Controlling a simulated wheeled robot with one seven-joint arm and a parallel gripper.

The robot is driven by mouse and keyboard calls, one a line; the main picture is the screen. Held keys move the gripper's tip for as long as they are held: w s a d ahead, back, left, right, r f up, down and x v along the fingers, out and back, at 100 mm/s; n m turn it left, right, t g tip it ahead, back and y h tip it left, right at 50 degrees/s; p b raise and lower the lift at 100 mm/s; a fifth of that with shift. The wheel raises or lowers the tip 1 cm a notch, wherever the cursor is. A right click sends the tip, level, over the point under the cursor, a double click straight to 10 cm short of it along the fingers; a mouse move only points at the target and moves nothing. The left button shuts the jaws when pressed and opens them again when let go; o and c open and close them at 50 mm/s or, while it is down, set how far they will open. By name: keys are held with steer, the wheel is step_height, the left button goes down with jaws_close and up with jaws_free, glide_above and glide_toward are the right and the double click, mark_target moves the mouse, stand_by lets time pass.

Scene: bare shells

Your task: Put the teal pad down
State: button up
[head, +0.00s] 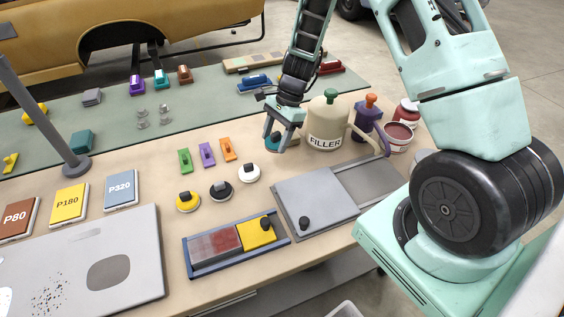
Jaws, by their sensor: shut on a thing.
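My gripper (279,142) reaches down over the workbench, left of the cream FILLER container. It is shut on the teal pad (270,143), a small round pad with a pale edge. The fingers hide much of it, and I cannot tell whether it touches the bench top (300,166). A row of similar round pads with dark knobs lies to its left: a white pad (249,174), a black pad (220,193) and a yellow pad (187,204).
The FILLER container (326,126) and a purple bottle (369,118) stand close to the right. A grey board (315,199) lies in front. Orange (228,149), purple (207,155) and green (185,161) blocks are left. A blue tray (190,263) sits nearer.

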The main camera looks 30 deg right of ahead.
steer(key=m, duration=0.1)
steer(key=d+m+t, duration=0.1)
steer(key=shift+w+r+m, duration=0.15)
steer(key=shift+r+m, duration=0.1)
steer(key=shift+m, duration=0.15)
step_height(320, 180, down, 5)
steer(key=shift+d+p, duration=0.1)
steer(key=shift+p, duration=0.45)
steer(key=shift+w+f+p, duration=0.1)
steer(key=shift+f+p, duration=0.3)
steer(key=shift+f, duration=2.05)
steer(key=shift+f, duration=0.15)
steer(key=o, duration=0.9)
